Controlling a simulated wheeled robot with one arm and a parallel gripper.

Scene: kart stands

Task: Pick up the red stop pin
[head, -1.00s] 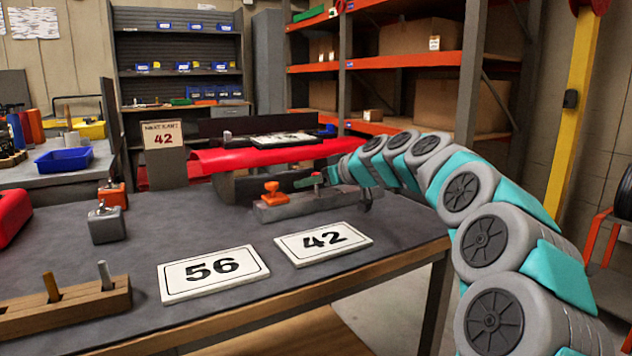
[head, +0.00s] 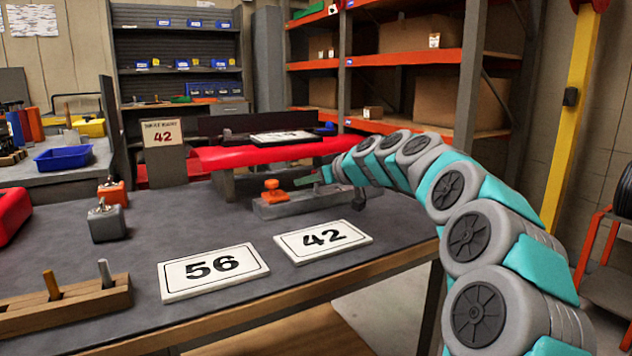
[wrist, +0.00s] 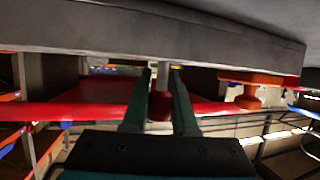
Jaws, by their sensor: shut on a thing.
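The red stop pin (wrist: 160,106) has a red knob and a short grey shank. It sits between the two dark green fingers of my gripper (wrist: 163,98) in the wrist view, which looks upside down. My gripper is shut on it. The shank meets or nearly meets the grey block (wrist: 150,33); I cannot tell whether it is still seated.
An orange knob (head: 272,191) stands on the block's left end, close to my gripper. Number plates 56 (head: 213,272) and 42 (head: 322,241) lie in front on the bench. A red kart body (head: 265,155) is behind. The bench middle (head: 170,225) is clear.

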